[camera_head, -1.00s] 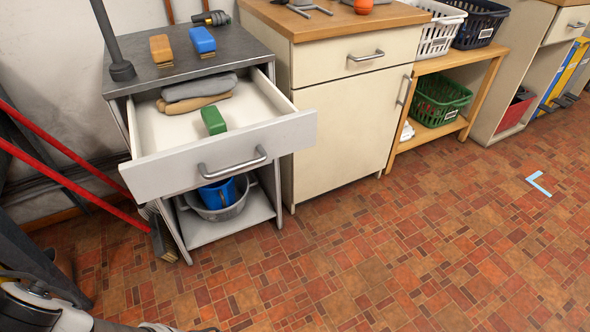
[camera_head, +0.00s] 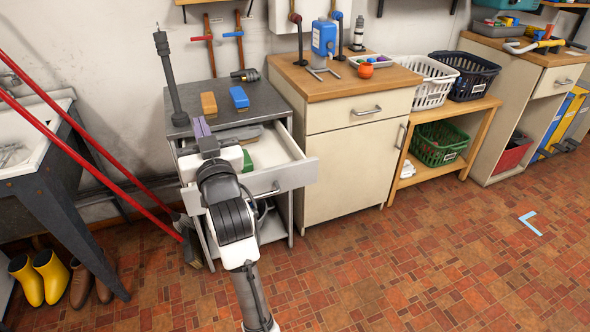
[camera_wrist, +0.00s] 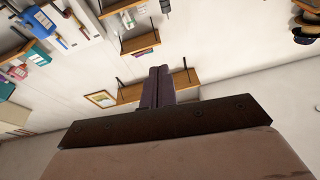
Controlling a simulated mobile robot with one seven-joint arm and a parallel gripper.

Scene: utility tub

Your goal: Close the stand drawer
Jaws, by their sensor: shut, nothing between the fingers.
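The stand drawer (camera_head: 290,179) is pulled out of the grey metal stand (camera_head: 262,100). Its white inside shows in the head view, with a green block (camera_head: 247,160) and grey folded cloth in it. My arm covers the left part of the drawer front and part of its bar handle (camera_head: 268,191). My gripper (camera_head: 199,124) appears over the left side of the drawer, its purple fingers pointing up. The fingers (camera_wrist: 158,86) are together and empty in the wrist view, against the wall and shelves. I cannot tell whether my arm touches the drawer.
An orange block (camera_head: 208,103) and a blue block (camera_head: 239,97) lie on the stand top beside a dark post (camera_head: 168,80). A cream cabinet (camera_head: 350,160) stands to the right. Red poles (camera_head: 75,140) lean at the left.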

